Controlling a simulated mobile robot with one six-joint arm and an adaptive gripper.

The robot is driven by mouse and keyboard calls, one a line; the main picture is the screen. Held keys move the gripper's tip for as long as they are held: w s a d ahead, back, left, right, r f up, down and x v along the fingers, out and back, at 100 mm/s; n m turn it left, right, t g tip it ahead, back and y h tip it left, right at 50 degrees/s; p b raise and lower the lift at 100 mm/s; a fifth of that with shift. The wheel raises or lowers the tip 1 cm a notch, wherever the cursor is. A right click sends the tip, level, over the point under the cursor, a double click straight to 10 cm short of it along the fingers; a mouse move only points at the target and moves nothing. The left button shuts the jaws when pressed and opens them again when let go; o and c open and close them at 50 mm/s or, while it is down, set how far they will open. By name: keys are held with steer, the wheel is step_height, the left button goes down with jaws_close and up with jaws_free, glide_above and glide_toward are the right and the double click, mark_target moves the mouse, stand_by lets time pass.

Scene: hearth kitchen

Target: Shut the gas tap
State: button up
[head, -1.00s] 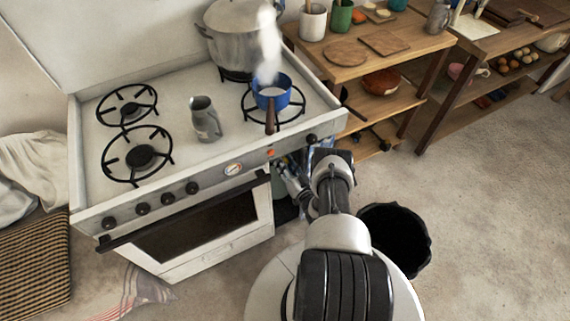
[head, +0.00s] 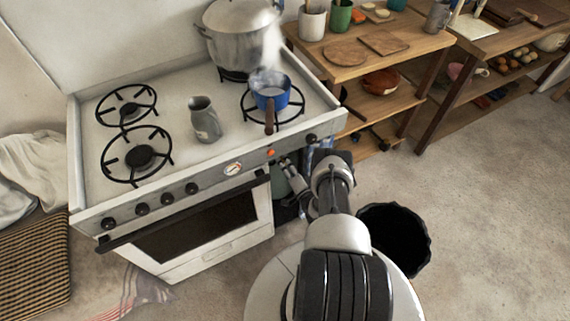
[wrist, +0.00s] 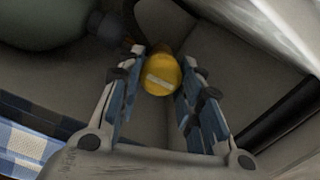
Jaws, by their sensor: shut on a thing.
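The gas tap, a round yellow knob with a pale bar across its face (wrist: 161,76), sits between the fingertips of my gripper (wrist: 163,78) in the wrist view. The jaws are shut on it, one finger on each side. A grey-green rounded body, apparently a gas bottle (wrist: 45,22), lies at the upper left with a dark fitting beside the tap. In the head view my gripper (head: 287,168) reaches into the open space under the stove's right side. The knob is hidden there.
The white stove (head: 180,100) carries a steaming blue saucepan (head: 271,97), a large pot (head: 240,45) and a grey jug (head: 205,122). A black bin (head: 425,235) stands right of my arm. A blue checked cloth (wrist: 22,142) is at the wrist view's left.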

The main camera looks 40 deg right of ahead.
steer(key=shift+m, duration=0.4)
steer(key=o, duration=1.1)
steer(key=v, duration=1.2)
steer(key=shift+s+f, duration=0.1)
